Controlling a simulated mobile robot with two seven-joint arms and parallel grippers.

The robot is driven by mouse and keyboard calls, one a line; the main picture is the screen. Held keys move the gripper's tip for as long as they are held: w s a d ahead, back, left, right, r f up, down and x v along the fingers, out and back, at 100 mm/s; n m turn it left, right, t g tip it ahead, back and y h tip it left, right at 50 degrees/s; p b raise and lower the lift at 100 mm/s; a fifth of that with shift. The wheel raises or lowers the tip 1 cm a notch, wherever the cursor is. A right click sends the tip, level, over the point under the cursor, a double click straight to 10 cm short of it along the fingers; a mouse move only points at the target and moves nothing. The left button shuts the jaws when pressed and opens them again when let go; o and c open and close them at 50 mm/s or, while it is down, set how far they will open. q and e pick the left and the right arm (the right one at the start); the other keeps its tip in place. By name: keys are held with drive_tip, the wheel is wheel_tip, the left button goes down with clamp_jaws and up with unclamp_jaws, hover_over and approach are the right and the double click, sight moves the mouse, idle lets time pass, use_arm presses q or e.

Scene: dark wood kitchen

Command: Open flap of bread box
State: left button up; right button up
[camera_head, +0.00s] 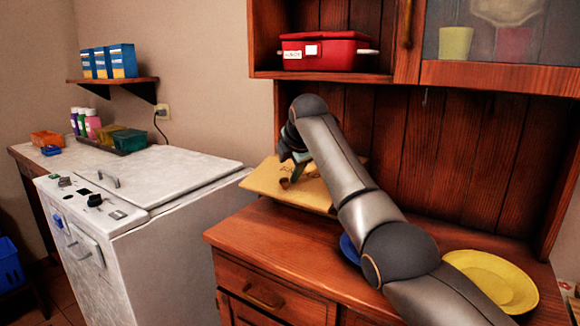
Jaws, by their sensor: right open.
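The bread box (315,195) stands at the left end of the wooden counter, against the back panel. Its pale wood flap faces me, with dark markings and a small brown knob (284,183). How far the flap stands open I cannot tell, as my right arm hides the right part of the box. My right gripper (293,170) is open, just above and beside the knob and close to the flap. Its fingertips are small and partly hidden, so contact is unclear. My left gripper is not in view.
A yellow plate (493,281) lies right of my arm and a blue dish (349,249) is partly under it. A shelf above holds a red box (325,52). A white chest appliance (150,215) stands left. The counter's front left (270,230) is clear.

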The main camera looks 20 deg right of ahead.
drive_tip(key=shift+s+d+r, duration=0.25)
drive_tip(key=shift+r, duration=0.4)
drive_tip(key=shift+s+d+r, duration=0.25)
drive_tip(key=shift+r, duration=0.4)
drive_tip(key=s+d+r+p, duration=0.3)
drive_tip(key=s+d+r, duration=0.1)
drive_tip(key=r, duration=0.6)
drive_tip(key=shift+s+f, duration=0.1)
drive_tip(key=shift+p, duration=0.4)
